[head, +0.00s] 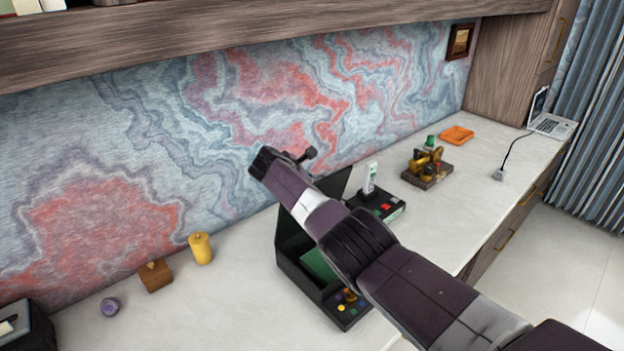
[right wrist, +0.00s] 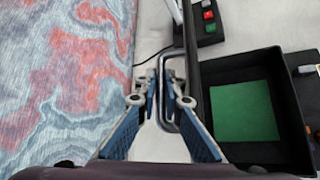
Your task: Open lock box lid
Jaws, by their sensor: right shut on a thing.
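The lock box is a black box (head: 290,254) with a green floor on the desk, partly hidden behind my right arm in the head view. Its inside and green floor (right wrist: 243,112) show in the right wrist view. The lid (head: 333,183) stands raised, roughly upright, at the back side of the box. In the right wrist view the lid (right wrist: 192,70) is seen edge-on. My right gripper (right wrist: 161,88) is shut on the lid's grey loop handle (right wrist: 163,112). The fingers are hidden in the head view. My left gripper is not in view.
A small panel with coloured buttons (head: 347,310) sits at the box's front. A black device with red and green buttons (head: 385,207) stands behind it. A yellow canister (head: 201,248), wooden block (head: 155,275) and purple round object (head: 109,307) stand left. Open desk lies between.

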